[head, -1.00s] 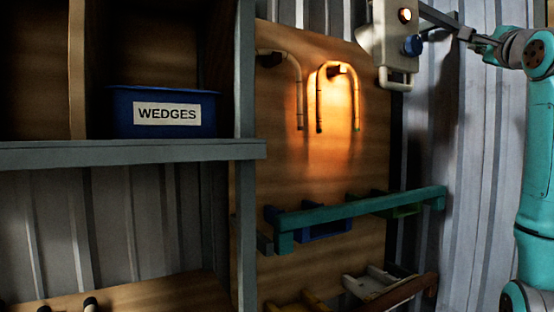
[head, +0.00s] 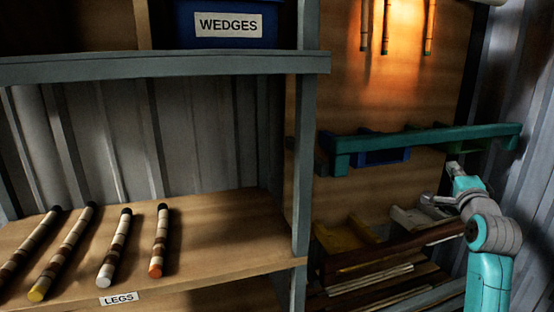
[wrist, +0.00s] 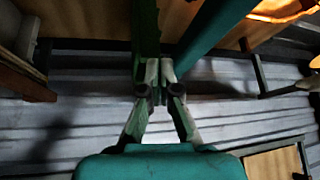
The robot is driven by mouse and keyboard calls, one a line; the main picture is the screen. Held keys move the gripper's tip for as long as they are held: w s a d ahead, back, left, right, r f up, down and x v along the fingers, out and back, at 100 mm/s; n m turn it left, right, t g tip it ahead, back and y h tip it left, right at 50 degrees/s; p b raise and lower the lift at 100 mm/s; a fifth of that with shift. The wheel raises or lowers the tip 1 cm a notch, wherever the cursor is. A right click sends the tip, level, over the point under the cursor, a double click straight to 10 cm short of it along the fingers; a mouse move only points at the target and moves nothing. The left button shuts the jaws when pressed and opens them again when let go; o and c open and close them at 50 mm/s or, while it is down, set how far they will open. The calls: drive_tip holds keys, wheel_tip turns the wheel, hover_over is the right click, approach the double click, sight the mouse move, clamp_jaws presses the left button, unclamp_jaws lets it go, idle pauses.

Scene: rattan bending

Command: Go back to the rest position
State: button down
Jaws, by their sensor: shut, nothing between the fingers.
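My gripper (wrist: 160,76) shows in the wrist view with its two fingers together and nothing between them. A green bar and a teal bar (wrist: 208,42) lie beyond the fingertips in that view; I cannot tell how near they are. In the head view my teal and grey arm stands folded at the lower right, in front of the lower rack.
The shelf (head: 215,232) at left holds several striped legs (head: 115,245) above a LEGS label. A blue WEDGES bin (head: 228,25) stands above. A teal rail (head: 430,140) crosses the wooden panel near my arm. Corrugated wall stands at right.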

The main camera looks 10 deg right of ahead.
drive_tip(key=s+a+f+n+y, duration=0.1)
drive_tip(key=s+a+f+n, duration=0.15)
drive_tip(key=a+f, duration=0.55)
drive_tip(key=s+a+f+n+y, duration=0.15)
drive_tip(key=s+a+f, duration=0.3)
drive_tip(key=f, duration=0.65)
drive_tip(key=s+a+f+n+y, duration=0.1)
drive_tip(key=s+a+f+n, duration=0.1)
drive_tip(key=a+f, duration=0.65)
drive_tip(key=s+a+f+n+g+y, duration=0.1)
drive_tip(key=s+a+f+n, duration=0.2)
drive_tip(key=s+a+f, duration=0.35)
drive_tip(key=s+a+f+n+y, duration=0.1)
drive_tip(key=s+a+f+n, duration=0.2)
drive_tip(key=s, duration=0.7)
drive_tip(key=s+a+f+n+g+y, duration=0.1)
drive_tip(key=s+a+f+n, duration=0.1)
drive_tip(key=s+a+f, duration=0.45)
drive_tip(key=s+a+r+n+y, duration=0.1)
drive_tip(key=s+r+n, duration=0.2)
drive_tip(key=s, duration=0.6)
drive_tip(key=s+a+r+n+g+y, duration=0.1)
drive_tip(key=s+a+r+n, duration=0.1)
drive_tip(key=s, duration=0.8)
drive_tip(key=shift+a+r+n+y, duration=0.3)
drive_tip(key=shift+r+n, duration=0.35)
drive_tip(key=shift+n, duration=0.35)
